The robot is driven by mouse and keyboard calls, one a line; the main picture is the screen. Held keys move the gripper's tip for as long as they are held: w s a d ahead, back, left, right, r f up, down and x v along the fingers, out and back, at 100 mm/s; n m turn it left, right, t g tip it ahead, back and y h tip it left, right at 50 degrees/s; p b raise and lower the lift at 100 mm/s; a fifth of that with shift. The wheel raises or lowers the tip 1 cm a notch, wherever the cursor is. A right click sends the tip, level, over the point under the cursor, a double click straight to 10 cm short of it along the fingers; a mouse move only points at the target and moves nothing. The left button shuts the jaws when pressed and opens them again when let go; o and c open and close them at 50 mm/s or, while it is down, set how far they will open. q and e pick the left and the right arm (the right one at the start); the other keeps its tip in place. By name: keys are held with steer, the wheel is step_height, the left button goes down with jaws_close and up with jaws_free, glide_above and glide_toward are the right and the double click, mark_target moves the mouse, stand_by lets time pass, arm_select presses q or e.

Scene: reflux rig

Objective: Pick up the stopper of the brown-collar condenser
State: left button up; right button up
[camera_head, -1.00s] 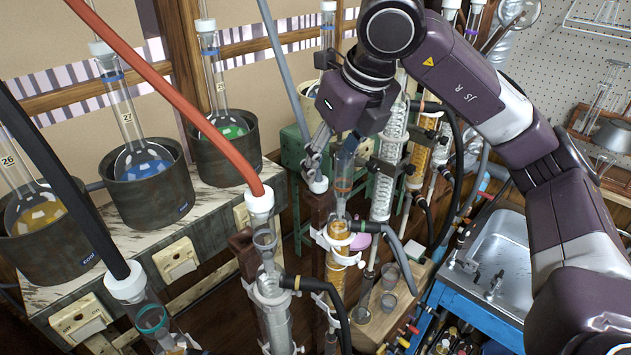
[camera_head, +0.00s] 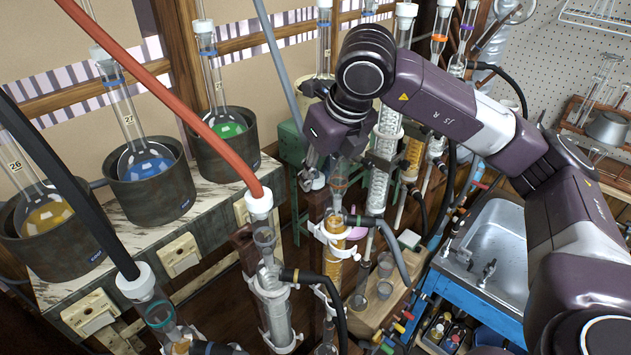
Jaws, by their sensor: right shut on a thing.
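My right gripper (camera_head: 314,174) reaches down from the upper middle and is shut on a small whitish stopper (camera_head: 318,184), which shows only in part below the fingers. Just right of it stands a glass condenser with a brownish-orange collar (camera_head: 338,183), set above an amber-filled section in a white clamp. The gripper covers part of the glass, and I cannot tell how far the stopper is from the condenser's mouth. My left gripper is not in view.
A red hose (camera_head: 168,90) and a black hose run to white-capped glassware at the left front. Flasks in dark heating pots (camera_head: 152,188) line the left bench. More condensers stand behind the gripper. A metal sink (camera_head: 490,250) is at the right.

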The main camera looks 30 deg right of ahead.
stand_by(0.3)
steer(key=shift+r, duration=0.6)
step_height(320, 180, up, 8)
steer(key=b, duration=0.3)
step_height(320, 180, up, 11)
glide_above(317, 178)
steer(key=shift+f+p, duration=0.1)
steer(key=shift+p, duration=0.25)
step_height(317, 178, up, 4)
steer(key=p, duration=0.3)
steer(key=shift+f+p, duration=0.25)
steer(key=shift+p, duration=0.05)
